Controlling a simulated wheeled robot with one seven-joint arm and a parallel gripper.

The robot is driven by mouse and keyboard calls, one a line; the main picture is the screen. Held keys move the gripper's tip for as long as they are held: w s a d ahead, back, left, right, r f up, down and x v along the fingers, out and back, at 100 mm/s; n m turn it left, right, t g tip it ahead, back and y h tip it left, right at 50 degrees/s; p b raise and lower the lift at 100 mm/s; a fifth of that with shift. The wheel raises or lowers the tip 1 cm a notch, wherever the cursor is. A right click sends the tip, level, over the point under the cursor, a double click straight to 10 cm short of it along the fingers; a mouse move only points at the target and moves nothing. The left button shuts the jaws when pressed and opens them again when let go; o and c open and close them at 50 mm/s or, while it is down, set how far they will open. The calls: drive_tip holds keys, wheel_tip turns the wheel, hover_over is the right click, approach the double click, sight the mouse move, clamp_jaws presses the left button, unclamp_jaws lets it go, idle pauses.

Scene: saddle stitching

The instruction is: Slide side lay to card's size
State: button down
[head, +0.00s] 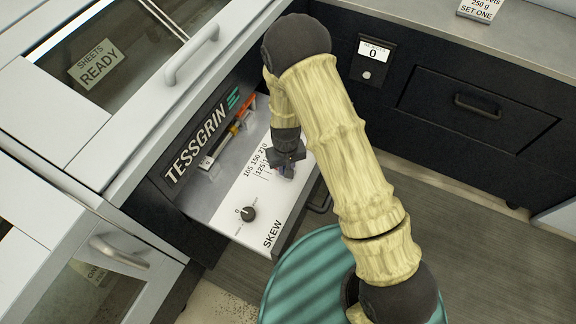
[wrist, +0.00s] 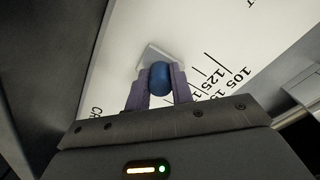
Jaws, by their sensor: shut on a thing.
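The side lay shows in the wrist view as a blue knob (wrist: 160,78) on a small pale plate (wrist: 150,56), lying on the white panel. My gripper (wrist: 159,88) has its two fingers closed on either side of the knob. In the head view my gripper (head: 288,163) is low over the drawer panel, at the right of the printed size scale (head: 256,162), and hides the side lay. The scale reads 105, 150, 210 with 125 below; further marks are covered. A card (head: 480,8) at the top right reads "250 g SET ONE"; its upper line is cut off.
A rejects counter (head: 373,51) reads 0. A "SHEETS READY" sign (head: 97,64) is behind the upper left window. Grey floor is clear at the right.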

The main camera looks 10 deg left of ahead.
drive_tip(key=shift+w+d, duration=0.25)
drive_tip(key=shift+w, duration=0.45)
drive_tip(key=shift+w+d, duration=0.25)
drive_tip(key=shift+w, duration=0.4)
drive_tip(key=c, duration=1.2)
unclamp_jaws()
drive_tip(key=shift+w, duration=0.2)
drive_tip(key=shift+d, duration=0.15)
drive_tip(key=shift+s+a+r, duration=0.2)
drive_tip(key=shift+a+r, duration=0.1)
drive_tip(key=shift+r, duration=0.2)
wheel_tip(320, 180, up, 16)
drive_tip(key=shift+w+d+r, duration=0.2)
drive_tip(key=shift+w+d, duration=0.05)
drive_tip(key=shift+d, duration=0.05)
